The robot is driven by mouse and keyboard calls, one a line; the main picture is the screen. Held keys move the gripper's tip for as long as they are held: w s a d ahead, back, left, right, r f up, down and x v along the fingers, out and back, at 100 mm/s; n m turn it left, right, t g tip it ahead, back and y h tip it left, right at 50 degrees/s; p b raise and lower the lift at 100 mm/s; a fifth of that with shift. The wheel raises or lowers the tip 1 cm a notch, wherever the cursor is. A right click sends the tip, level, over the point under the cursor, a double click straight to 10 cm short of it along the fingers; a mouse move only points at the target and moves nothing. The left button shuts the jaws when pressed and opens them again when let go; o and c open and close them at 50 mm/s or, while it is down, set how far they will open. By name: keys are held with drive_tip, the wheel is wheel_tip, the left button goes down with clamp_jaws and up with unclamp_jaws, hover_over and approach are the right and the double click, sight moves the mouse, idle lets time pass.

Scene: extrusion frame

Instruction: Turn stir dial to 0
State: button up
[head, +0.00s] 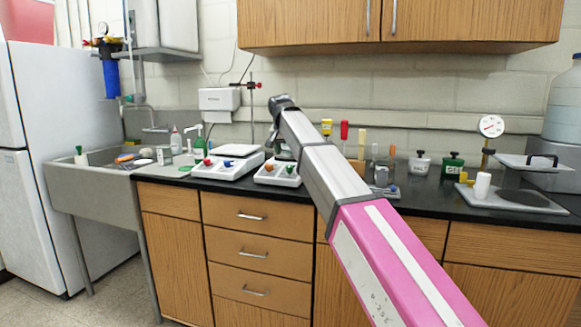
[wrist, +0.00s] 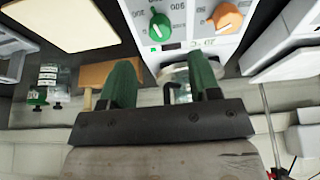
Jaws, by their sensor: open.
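A white stirrer hotplate (head: 278,174) stands on the black bench, with an orange dial and a green dial on its front. In the wrist view, the green dial (wrist: 160,27) and the orange dial (wrist: 226,18) show on its front panel. The print beside them is too small and turned to read, so I cannot tell which is the stir dial. My gripper (wrist: 160,62) has two green fingers, apart with no dial between them. The fingertips are close to the panel, nearest the green dial. In the head view my arm reaches over the bench and the fingers are not clearly seen.
Another white hotplate (head: 229,162) stands to the left, beside the sink (head: 90,185). Bottles, jars and a balance-like plate (head: 510,198) occupy the bench to the right. Wooden cupboards (head: 400,25) hang above. The floor at front left is clear.

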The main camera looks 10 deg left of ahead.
sight(289, 166)
drive_tip(key=x, duration=0.7)
drive_tip(key=shift+w+f, duration=0.1)
drive_tip(key=shift+f, duration=0.25)
drive_tip(key=c, duration=0.9)
